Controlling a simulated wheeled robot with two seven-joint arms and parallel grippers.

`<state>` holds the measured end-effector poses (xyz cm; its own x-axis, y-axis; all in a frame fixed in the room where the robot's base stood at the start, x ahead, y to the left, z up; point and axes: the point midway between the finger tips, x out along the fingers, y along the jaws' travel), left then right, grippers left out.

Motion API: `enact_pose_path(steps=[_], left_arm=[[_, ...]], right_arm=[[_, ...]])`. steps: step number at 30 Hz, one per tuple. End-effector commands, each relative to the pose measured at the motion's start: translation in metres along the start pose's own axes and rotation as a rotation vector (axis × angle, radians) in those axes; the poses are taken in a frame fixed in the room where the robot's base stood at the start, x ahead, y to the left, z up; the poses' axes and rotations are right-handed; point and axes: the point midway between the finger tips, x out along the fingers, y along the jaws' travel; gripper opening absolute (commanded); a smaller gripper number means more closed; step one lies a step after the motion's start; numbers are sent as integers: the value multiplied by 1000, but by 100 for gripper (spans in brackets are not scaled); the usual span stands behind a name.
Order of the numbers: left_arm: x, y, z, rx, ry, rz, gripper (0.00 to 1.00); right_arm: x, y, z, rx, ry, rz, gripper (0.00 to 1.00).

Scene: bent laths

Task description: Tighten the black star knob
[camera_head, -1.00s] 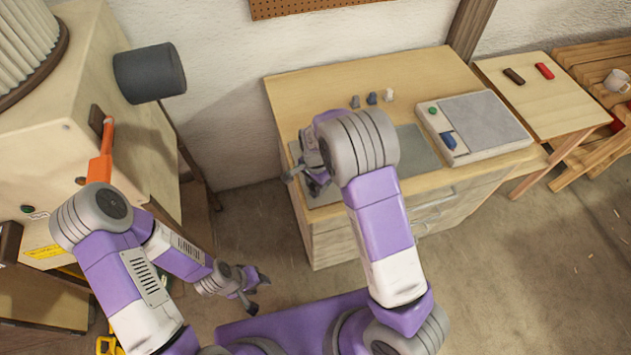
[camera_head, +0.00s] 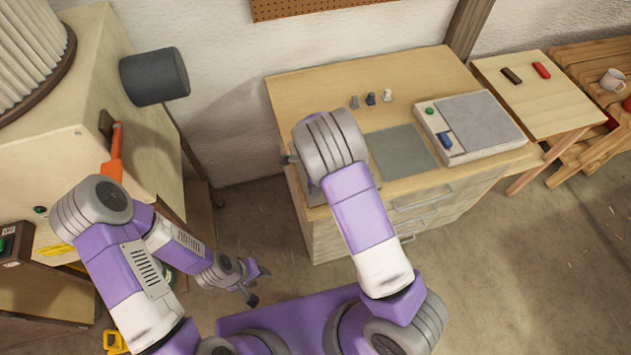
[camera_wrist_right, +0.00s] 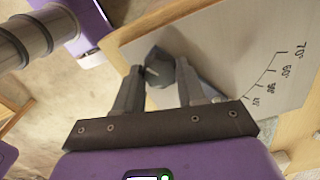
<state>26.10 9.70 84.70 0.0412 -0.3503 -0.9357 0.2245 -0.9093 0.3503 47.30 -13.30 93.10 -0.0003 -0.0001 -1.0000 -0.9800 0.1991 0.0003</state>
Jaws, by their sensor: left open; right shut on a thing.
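The black star knob (camera_wrist_right: 160,72) shows in the right wrist view, dark and lobed, between the two fingers of my right gripper (camera_wrist_right: 160,76), which is shut on it. The knob sits over a pale plate (camera_wrist_right: 235,65) with an arc and angle numbers on it. In the head view my right wrist hides the knob and most of that gripper, above the bench's left front part. My left gripper (camera_head: 258,284) is open and empty, low over the floor left of the bench.
The wooden bench (camera_head: 420,75) carries a grey mat (camera_head: 402,152), a flat device with a grey pad (camera_head: 482,122) and several small pegs (camera_head: 371,99). A machine cabinet (camera_head: 85,100) with an orange handle (camera_head: 115,150) stands left. Open floor (camera_head: 520,270) lies at right.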

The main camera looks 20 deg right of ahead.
Motion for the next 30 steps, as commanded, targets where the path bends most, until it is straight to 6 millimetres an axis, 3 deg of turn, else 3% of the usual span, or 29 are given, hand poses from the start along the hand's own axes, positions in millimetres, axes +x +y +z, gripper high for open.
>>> enact_pose_path(steps=[16,17,21,30], left_arm=[[-2,1,0,0,0,0,43],[-2,1,0,0,0,0,43],[-2,1,0,0,0,0,43],[-2,1,0,0,0,0,43]], right_arm=[[0,-1,0,28,0,-3,9],[0,-1,0,28,0,-3,41],[0,-1,0,28,0,-3,63],[-1,0,0,27,0,-1,65]])
